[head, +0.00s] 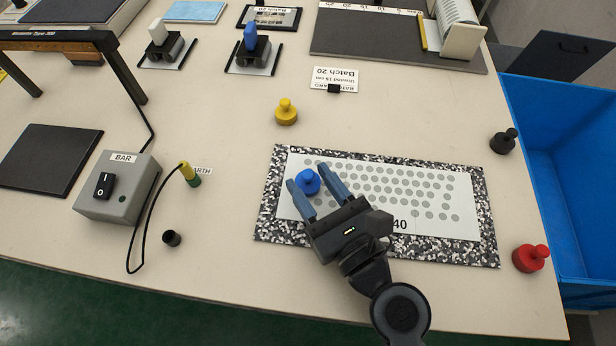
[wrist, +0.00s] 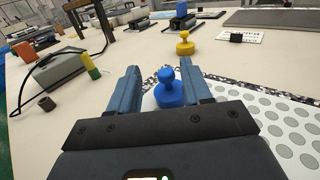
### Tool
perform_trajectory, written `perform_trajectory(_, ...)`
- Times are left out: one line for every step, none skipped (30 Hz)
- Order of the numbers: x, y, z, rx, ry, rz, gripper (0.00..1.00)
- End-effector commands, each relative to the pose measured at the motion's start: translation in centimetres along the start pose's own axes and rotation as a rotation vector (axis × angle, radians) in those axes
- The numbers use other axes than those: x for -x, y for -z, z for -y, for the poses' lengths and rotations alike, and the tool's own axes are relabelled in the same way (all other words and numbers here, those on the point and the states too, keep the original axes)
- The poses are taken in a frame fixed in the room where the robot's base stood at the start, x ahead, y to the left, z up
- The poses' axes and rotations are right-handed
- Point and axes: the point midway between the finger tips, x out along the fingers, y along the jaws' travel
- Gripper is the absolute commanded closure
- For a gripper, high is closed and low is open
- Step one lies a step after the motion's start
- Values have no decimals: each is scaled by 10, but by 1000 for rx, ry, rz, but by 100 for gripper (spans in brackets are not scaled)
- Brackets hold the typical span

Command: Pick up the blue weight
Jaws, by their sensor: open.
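The blue weight (head: 307,181) is a round knobbed piece standing upright on the left end of the white dotted sheet. In the wrist view the blue weight (wrist: 169,90) sits between the two fingers, nearer the right one. My gripper (head: 312,185) is open, with one finger on each side of the weight. I cannot tell whether either finger touches it. In the wrist view my gripper (wrist: 160,82) also shows its fingers apart.
A speckled board (head: 484,222) lies under the sheet. A yellow weight (head: 286,113) stands behind it, a black weight (head: 503,141) and a red weight (head: 530,257) to the right. A grey switch box (head: 128,190) with a cable is on the left. A blue bin (head: 570,190) stands beyond the right edge.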

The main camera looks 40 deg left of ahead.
Motion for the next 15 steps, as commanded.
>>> perform_trajectory(-7, 1, 0, 0, -3, 0, 51)
perform_trajectory(-11, 1, 1, 0, -3, 1, 51)
perform_trajectory(-18, 3, 3, 0, -3, 1, 51)
perform_trajectory(-22, 4, 4, 0, -3, 1, 51)
perform_trajectory(-26, 4, 5, 0, -2, 2, 51)
perform_trajectory(-32, 4, 5, 0, -3, 1, 51)
perform_trajectory(-35, 4, 5, 1, -3, 1, 51)
perform_trajectory(-39, 4, 5, 1, -2, 1, 51)
perform_trajectory(-42, 4, 5, 1, -2, 0, 51)
perform_trajectory(-44, 5, 6, 1, -2, 0, 51)
perform_trajectory(-45, 5, 6, 1, -1, 0, 51)
perform_trajectory(-47, 5, 6, 1, -1, 0, 51)
perform_trajectory(-47, 5, 6, 1, -1, 0, 51)
perform_trajectory(-47, 5, 6, 1, -1, 0, 51)
perform_trajectory(-47, 5, 6, 1, -1, 0, 51)
